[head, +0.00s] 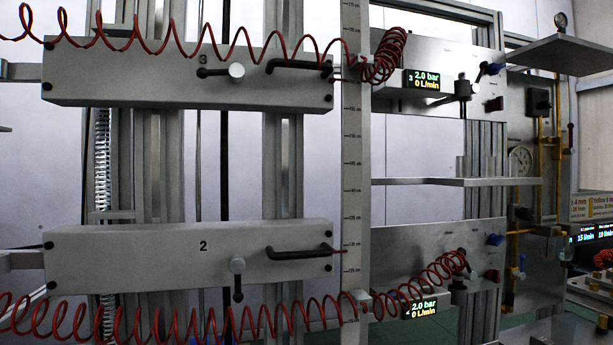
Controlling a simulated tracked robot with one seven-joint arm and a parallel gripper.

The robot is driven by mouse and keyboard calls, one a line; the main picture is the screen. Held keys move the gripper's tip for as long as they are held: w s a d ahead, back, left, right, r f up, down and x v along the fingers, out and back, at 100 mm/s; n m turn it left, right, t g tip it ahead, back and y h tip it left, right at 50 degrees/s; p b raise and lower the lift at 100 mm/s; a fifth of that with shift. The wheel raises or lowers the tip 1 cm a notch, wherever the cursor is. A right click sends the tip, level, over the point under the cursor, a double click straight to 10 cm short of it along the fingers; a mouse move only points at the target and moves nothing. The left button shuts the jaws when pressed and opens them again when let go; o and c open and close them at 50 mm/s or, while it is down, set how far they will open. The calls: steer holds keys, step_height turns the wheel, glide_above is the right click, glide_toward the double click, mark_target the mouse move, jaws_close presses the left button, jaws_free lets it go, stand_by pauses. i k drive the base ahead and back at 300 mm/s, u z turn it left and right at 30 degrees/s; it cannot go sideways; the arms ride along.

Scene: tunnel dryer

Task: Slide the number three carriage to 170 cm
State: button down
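The number three carriage (150,75) is a long grey box marked 3, high in the head view. Its clamp lever (215,72) has a grey hub and its dark arm points left, about level. A dark bar handle (297,65) sits at its right end. The vertical scale (352,150) stands just right of the carriage; its figures are too small to read surely. The carriage's right end lies near the upper part of the scale. My gripper is not in view.
The number two carriage (120,262) sits below, its lever (238,278) pointing down. Red coiled hoses cross in front of the upper carriage (170,45) and under the lower one (180,325). A shelf (455,182) and a plate (560,52) jut out at right.

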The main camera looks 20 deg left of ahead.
mark_target(68, 75)
steer(key=z, duration=0.95)
steer(key=i, duration=0.1)
steer(key=u, duration=3.25)
steer(key=i, duration=0.45)
steer(key=z, duration=0.2)
steer(key=k, duration=0.45)
steer(key=u, duration=0.2)
